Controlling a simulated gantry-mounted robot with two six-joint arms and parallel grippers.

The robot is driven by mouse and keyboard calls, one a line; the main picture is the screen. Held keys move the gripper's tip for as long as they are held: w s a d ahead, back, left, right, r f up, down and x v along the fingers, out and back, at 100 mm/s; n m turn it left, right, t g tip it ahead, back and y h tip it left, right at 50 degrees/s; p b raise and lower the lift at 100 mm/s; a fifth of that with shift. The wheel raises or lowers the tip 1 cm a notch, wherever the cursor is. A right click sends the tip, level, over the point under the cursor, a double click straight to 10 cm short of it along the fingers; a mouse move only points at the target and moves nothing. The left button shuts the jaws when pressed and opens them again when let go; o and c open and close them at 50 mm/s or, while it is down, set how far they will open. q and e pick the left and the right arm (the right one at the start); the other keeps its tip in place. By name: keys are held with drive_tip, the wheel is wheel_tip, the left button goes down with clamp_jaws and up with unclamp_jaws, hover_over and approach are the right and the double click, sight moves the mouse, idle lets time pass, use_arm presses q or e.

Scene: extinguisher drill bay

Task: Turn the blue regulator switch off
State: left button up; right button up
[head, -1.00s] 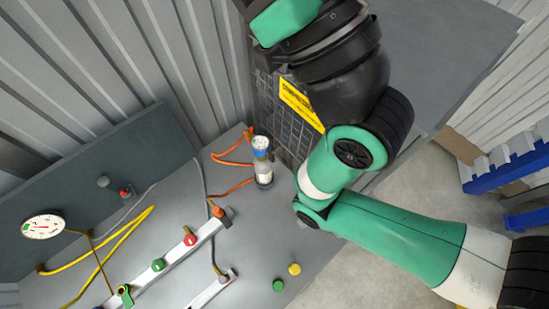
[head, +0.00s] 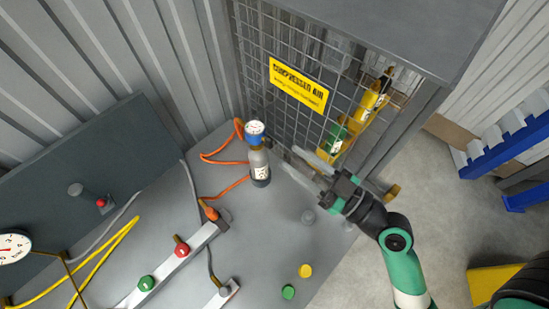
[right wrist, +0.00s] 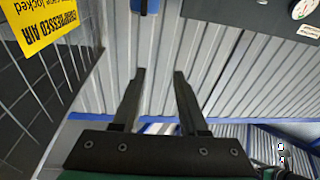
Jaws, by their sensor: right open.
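The blue regulator (head: 256,138) sits on top of a small grey cylinder (head: 260,165) that stands upright on the bench beside the mesh cage. A round white gauge face shows on its top; the switch position is too small to tell. My right gripper (head: 292,161) is open, a little to the right of the cylinder in the head view, with its fingers pointing left toward it. In the right wrist view the two fingers (right wrist: 158,76) are apart with nothing between them. A blue piece (right wrist: 145,6) is cut by the top edge there; I cannot tell what it is. My left gripper is out of view.
The mesh cage with its yellow sign (head: 298,87) stands close behind the right gripper and holds bottles. Orange hoses (head: 220,159) lie left of the cylinder. A rail with a red knob (head: 182,250) and a green knob (head: 147,283) lies in front.

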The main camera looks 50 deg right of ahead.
drive_tip(key=m+g+h+b, duration=0.1)
drive_tip(key=m+h, duration=0.1)
approach(271, 144)
drive_tip(key=s, duration=0.2)
drive_tip(key=w+p, duration=0.3)
drive_tip(key=w, duration=0.8)
drive_tip(key=shift+w+d, duration=0.2)
drive_tip(key=shift+d, duration=0.15)
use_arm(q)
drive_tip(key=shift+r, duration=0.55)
use_arm(e)
clamp_jaws()
